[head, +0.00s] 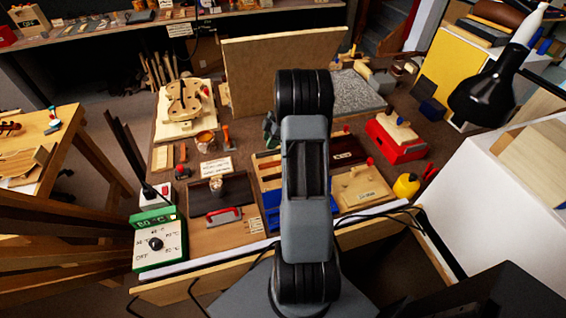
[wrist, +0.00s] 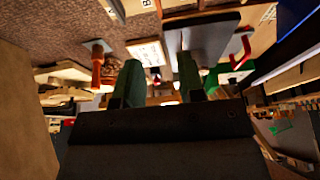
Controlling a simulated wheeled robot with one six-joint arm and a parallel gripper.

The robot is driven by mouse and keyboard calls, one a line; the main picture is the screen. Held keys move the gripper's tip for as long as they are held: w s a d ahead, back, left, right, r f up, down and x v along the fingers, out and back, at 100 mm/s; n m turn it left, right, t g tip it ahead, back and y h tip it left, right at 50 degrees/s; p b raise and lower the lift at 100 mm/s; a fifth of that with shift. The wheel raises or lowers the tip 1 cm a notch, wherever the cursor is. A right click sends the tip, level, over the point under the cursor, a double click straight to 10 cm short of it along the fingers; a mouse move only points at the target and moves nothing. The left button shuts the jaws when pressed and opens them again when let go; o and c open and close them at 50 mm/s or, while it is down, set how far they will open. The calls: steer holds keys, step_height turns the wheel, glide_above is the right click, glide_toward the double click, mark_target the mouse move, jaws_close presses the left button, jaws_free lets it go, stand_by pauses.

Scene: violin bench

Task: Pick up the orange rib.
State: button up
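I cannot pick out the orange rib for certain. A small upright orange-brown piece (head: 226,137) stands on the bench near a glue pot (head: 206,140); an orange-brown upright piece (wrist: 97,65) also shows left of the fingers in the wrist view. A thin orange-brown strip (head: 182,152) lies at the bench's left side. My gripper (wrist: 160,78) is open, its two green fingers apart with nothing held between them. In the head view my arm hides most of the gripper; a dark green part (head: 270,127) shows at the arm's left edge.
A large wooden board (head: 275,70) stands upright behind my arm. A violin body (head: 184,100) lies at back left. A red box (head: 395,140) and black lamp (head: 490,90) are at right. A green temperature box (head: 160,248) is at front left. The bench is crowded.

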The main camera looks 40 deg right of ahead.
steer(key=b, duration=0.2)
glide_toward(258, 170)
steer(key=shift+x, duration=3.45)
steer(key=shift+s, duration=0.15)
steer(key=shift+c, duration=0.5)
jaws_close()
